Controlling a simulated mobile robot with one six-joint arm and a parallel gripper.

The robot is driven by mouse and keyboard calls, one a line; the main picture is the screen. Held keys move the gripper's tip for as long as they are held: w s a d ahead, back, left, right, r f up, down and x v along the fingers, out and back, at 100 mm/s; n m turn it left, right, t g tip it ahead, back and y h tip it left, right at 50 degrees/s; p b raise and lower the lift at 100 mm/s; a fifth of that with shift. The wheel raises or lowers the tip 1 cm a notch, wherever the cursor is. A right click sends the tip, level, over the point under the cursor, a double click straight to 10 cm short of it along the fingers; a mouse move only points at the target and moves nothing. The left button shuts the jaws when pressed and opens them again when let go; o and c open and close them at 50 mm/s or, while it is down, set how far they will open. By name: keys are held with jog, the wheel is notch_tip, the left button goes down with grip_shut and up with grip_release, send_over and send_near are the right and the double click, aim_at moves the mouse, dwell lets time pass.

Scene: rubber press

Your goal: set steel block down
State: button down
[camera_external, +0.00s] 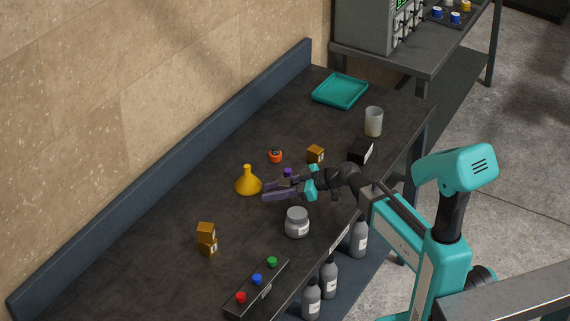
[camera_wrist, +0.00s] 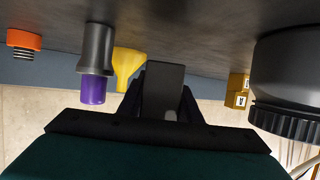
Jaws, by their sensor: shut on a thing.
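The steel block (camera_wrist: 163,85) is a dark grey, flat-faced piece between the fingers in the wrist view. My gripper (camera_wrist: 162,100) is shut on it. In the external view my gripper (camera_external: 268,190) is low over the middle of the dark worktable (camera_external: 165,245), between a yellow funnel (camera_external: 248,182) and a grey jar (camera_external: 297,223). The block cannot be made out there among the dark fingers. I cannot tell whether it touches the tabletop.
A purple-capped bottle (camera_wrist: 96,50) stands close beside my gripper. An orange-ringed item (camera_external: 275,156), a brown box (camera_external: 315,154) and a black box (camera_external: 361,151) are behind. Two stacked boxes (camera_external: 207,232) and a button panel (camera_external: 257,288) stand nearer. A teal tray (camera_external: 341,90) is at the far end.

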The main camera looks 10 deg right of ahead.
jog(key=shift+f, duration=1.3)
jog(key=shift+f, duration=0.15)
jog(key=c, duration=1.3)
grip_release()
jog(key=b+v, duration=0.1)
jog(key=v, duration=0.5)
jog(key=shift+s+d, duration=0.1)
jog(key=shift+d, duration=0.1)
jog(key=shift+b, duration=0.75)
jog(key=shift+d+b, duration=0.15)
jog(key=shift+b, duration=0.15)
